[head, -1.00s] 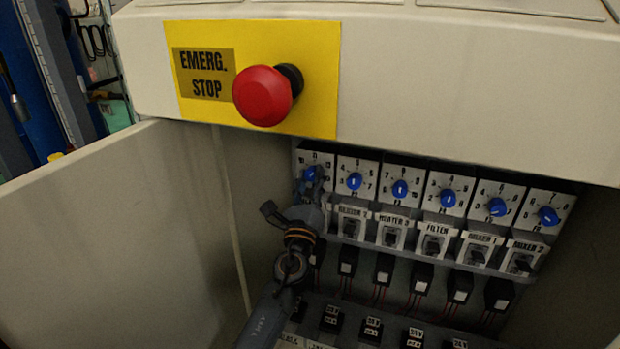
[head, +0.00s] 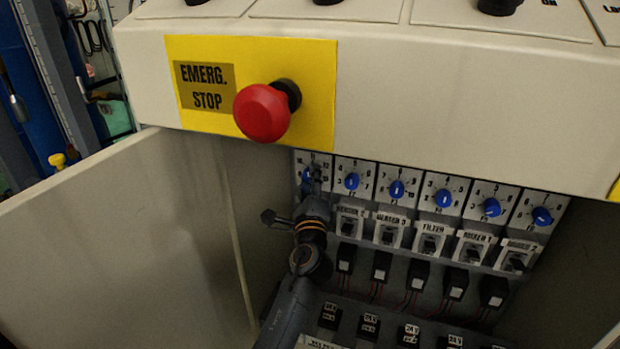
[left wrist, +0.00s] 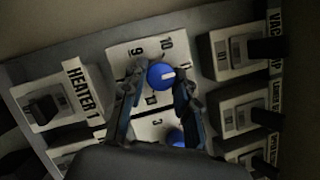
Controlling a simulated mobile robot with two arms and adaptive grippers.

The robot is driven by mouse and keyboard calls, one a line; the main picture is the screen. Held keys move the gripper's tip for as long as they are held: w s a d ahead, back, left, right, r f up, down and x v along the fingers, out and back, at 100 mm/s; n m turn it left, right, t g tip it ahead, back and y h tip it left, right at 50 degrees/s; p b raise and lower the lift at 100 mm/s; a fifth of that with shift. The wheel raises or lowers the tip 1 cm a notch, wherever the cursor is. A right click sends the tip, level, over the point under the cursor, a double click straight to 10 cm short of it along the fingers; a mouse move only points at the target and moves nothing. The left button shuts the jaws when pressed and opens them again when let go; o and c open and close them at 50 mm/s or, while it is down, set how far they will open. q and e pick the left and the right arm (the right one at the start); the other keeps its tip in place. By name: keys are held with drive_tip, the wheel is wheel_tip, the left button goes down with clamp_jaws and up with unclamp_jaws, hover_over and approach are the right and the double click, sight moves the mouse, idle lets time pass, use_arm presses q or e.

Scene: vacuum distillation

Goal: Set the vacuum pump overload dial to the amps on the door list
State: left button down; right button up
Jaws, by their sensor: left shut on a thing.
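A row of white dial plates with blue knobs runs inside the open cabinet. My left gripper (head: 316,192) is at the leftmost plate, its fingers partly covering that blue dial (head: 307,174). In the left wrist view the fingers (left wrist: 159,84) are shut on the sides of a blue dial (left wrist: 161,75) with a white pointer mark. Its white plate (left wrist: 122,56) shows 9 and 10; other numbers are hidden or too small. A label beginning "VAC" (left wrist: 275,40) is at the right, partly cut off. I see no readable amps list. My right gripper is out of view.
A red emergency stop button (head: 262,112) juts out above the cabinet opening. A pale panel (head: 110,225) stands at the left. Labelled switches, such as the FILTER switch (head: 432,241), and black blocks with red wires (head: 418,277) sit below the dials.

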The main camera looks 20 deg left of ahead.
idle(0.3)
use_arm(q)
drive_tip(key=c, duration=1)
unclamp_jaws()
drive_tip(key=v, duration=1.2)
